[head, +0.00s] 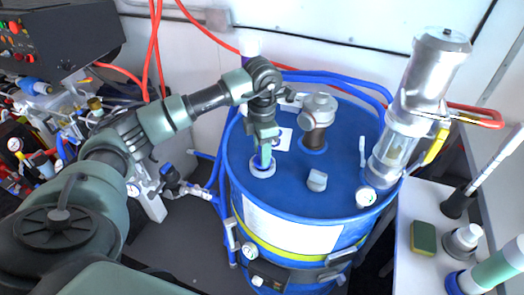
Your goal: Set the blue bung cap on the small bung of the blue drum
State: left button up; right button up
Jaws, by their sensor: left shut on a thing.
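The blue drum (290,195) stands in the middle of the head view, its lid facing up. My left gripper (264,158) points down at the left part of the lid, directly over a pale ring with a dark blue rim, which looks like the small bung (262,170). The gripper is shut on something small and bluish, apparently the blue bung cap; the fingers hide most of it. I cannot tell whether it touches the ring. My right gripper is not in view.
A clear and silver pump cylinder (405,120) rises at the lid's right. A grey fitting (319,112) stands at the back, and a small grey piece (317,181) lies near the lid's middle. Blue hoses run behind. A white bench (410,265) with a green sponge (423,238) is at right.

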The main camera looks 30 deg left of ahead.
pick_arm(q)
jog(key=shift+f+b, duration=0.45)
jog(key=shift+f, duration=0.15)
dwell(0.3)
jog(key=o, duration=1.1)
jog(key=shift+r+p, duration=3.45)
jog(key=shift+r, duration=2.15)
